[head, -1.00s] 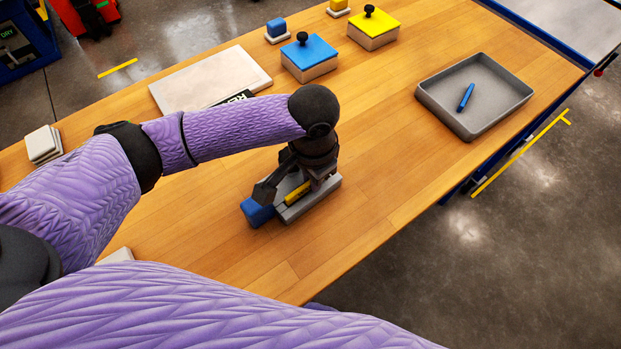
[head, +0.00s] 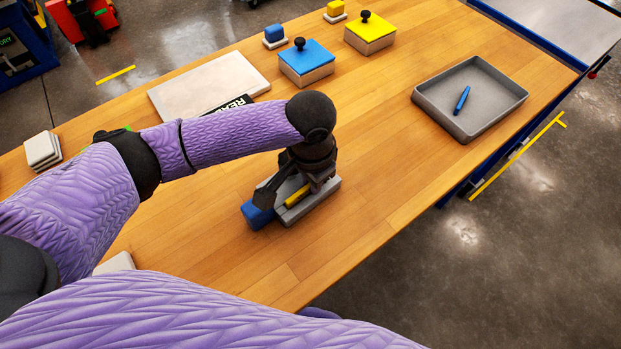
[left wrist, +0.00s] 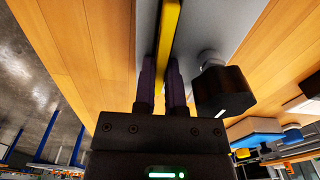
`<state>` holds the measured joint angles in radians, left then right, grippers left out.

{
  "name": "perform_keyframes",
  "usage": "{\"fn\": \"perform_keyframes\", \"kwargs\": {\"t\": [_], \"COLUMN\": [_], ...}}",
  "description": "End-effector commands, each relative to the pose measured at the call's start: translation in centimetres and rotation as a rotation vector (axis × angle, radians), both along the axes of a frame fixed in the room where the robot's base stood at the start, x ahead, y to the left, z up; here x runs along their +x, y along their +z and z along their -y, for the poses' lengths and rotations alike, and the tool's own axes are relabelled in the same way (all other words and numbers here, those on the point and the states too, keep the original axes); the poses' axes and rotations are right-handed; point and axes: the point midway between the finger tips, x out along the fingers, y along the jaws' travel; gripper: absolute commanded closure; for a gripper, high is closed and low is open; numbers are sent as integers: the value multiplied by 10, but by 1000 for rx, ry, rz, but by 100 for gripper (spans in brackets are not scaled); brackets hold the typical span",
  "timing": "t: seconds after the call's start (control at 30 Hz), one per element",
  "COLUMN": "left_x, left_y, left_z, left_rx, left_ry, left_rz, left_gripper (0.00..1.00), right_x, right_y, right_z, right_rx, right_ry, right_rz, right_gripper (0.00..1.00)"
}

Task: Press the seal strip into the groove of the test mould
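The test mould (head: 322,202) is a grey block on the wooden table, below my left gripper (head: 298,184). The seal strip (head: 297,195) is yellow and lies along the top of the mould, partly hidden by the gripper. In the left wrist view the strip (left wrist: 168,35) runs between the two fingers of my left gripper (left wrist: 161,85), which are close against its sides. Whether the strip sits down in the groove cannot be told. A blue block (head: 257,215) is at the mould's near left end. My right gripper is out of view.
A grey tray (head: 425,97) with a blue pen (head: 462,99) stands at right. Blue-lidded (head: 307,55) and yellow-lidded (head: 370,27) boxes and a pale board (head: 185,90) are behind. A black knob-like part (left wrist: 222,90) is beside the fingers. The table right of the mould is clear.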

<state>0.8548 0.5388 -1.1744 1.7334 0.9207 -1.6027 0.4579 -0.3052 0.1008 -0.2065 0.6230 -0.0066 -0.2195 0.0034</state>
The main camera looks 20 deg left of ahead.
Motion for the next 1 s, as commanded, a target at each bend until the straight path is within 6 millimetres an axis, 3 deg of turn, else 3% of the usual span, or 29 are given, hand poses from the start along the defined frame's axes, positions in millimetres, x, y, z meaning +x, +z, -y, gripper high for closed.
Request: {"fn": "perform_keyframes", "kwargs": {"t": [0.03, 0.3, 0.43, 0.6, 1.0], "left_x": [-8, -7, -6, -7, -6], "left_y": [-4, 84, 109, 119, 119], "left_z": [-2, -1, -1, -1, 0], "left_rx": [12, 10, 10, 9, 8], "left_ry": [-3, -6, -5, -6, -6], "left_rz": [-29, -22, -21, -23, -21], "left_gripper": [52, 52, 52, 52, 52], "right_x": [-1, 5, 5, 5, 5], "right_y": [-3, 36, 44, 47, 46], "right_z": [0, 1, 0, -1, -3], "right_rx": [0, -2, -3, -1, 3], "right_ry": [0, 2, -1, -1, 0], "right_rz": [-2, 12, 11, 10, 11], "right_gripper": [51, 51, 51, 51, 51]}}
